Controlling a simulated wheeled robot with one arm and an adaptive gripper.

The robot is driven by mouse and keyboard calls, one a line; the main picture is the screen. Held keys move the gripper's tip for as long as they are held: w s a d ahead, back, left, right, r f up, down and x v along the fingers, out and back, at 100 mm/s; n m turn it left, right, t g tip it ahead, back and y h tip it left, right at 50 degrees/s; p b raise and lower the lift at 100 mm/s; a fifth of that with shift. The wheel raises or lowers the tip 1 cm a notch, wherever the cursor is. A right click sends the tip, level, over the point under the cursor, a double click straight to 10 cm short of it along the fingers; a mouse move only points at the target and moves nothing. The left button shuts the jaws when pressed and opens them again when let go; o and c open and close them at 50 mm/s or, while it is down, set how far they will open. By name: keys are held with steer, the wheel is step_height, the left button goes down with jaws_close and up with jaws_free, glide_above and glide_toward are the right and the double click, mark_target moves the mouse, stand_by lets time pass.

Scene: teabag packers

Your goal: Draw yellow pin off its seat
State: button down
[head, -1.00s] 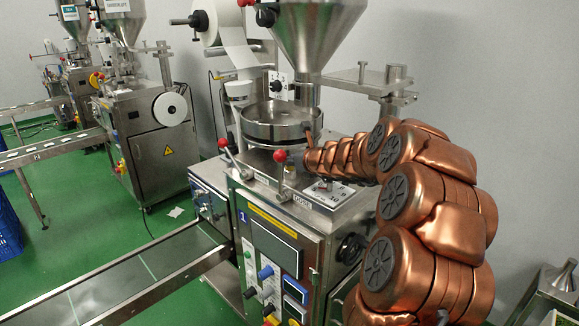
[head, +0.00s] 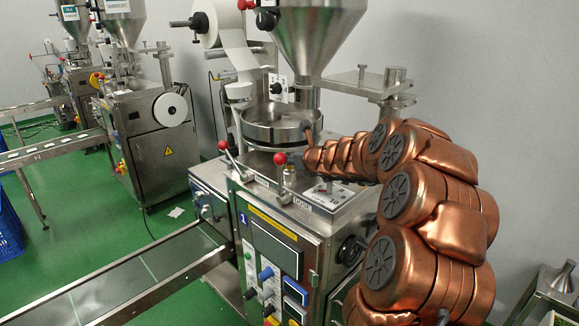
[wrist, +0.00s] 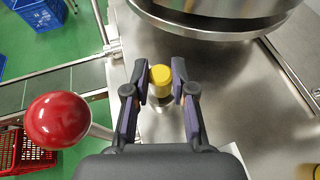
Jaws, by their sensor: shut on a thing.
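The yellow pin (wrist: 160,76) shows in the wrist view as a short yellow cylinder with a rounded top. My gripper (wrist: 160,88) is shut on it, with one dark and purple finger on each side. A metal collar (wrist: 161,103) shows just below the pin; I cannot tell whether the pin still touches it. In the head view my gripper (head: 294,160) is small, beside a red-knobbed lever on the machine top (head: 262,185). The pin cannot be made out there.
A red ball knob (wrist: 57,119) on a lever stands close left of my gripper. A round steel pan (head: 275,128) sits under the hopper (head: 313,40) just behind it. A conveyor (head: 140,270) runs to the left. Another yellow thing (wrist: 316,172) shows at the lower right edge.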

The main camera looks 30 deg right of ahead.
steer(key=shift+r+p, duration=2.35)
steer(key=shift+r, duration=0.1)
